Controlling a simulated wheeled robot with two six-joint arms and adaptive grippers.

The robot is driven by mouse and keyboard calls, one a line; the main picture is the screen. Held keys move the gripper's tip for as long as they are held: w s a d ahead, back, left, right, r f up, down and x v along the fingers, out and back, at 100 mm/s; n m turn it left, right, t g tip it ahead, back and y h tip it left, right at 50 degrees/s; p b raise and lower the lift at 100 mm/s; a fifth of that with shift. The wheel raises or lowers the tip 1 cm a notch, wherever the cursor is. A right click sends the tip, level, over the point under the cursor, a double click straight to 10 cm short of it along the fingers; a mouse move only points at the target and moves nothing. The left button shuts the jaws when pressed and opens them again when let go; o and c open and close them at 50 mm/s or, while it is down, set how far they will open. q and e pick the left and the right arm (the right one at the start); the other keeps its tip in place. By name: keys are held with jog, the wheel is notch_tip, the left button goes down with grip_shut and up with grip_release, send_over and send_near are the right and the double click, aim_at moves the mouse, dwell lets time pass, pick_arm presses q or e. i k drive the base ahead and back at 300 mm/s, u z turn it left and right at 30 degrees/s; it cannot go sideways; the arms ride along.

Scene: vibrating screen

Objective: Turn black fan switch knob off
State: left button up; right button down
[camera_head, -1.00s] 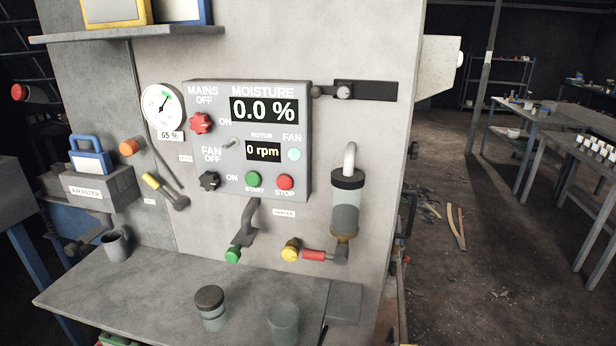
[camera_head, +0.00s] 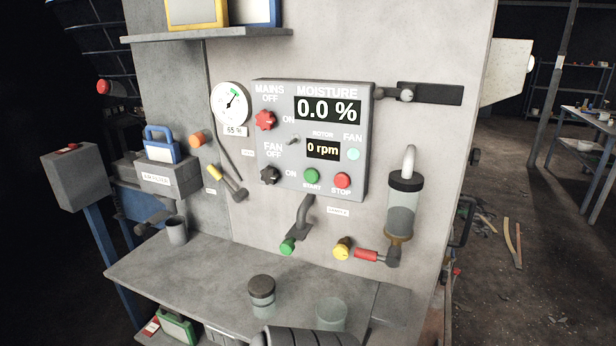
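The black fan switch knob (camera_head: 270,176) is at the lower left of the grey control panel (camera_head: 263,135). "FAN OFF" is printed above it and "ON" to its right. The knob is too small to tell which way it points. A red star-shaped mains knob (camera_head: 265,120) sits above it, with "MAINS OFF" and "ON" labels. The panel's displays (camera_head: 327,110) read 0.0 % and 0 rpm. The fan lamp (camera_head: 353,154) is pale teal.
A green start button (camera_head: 312,176) and red stop button (camera_head: 342,181) are right of the knob. A small toggle (camera_head: 293,140) is above. Pipes with green (camera_head: 287,246) and yellow (camera_head: 342,247) ends stick out below. Jars (camera_head: 262,290) stand on the grey shelf (camera_head: 190,270).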

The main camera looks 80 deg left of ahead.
aim_at(270, 175)
jog(key=k, duration=0.6)
jog(key=u, duration=0.7)
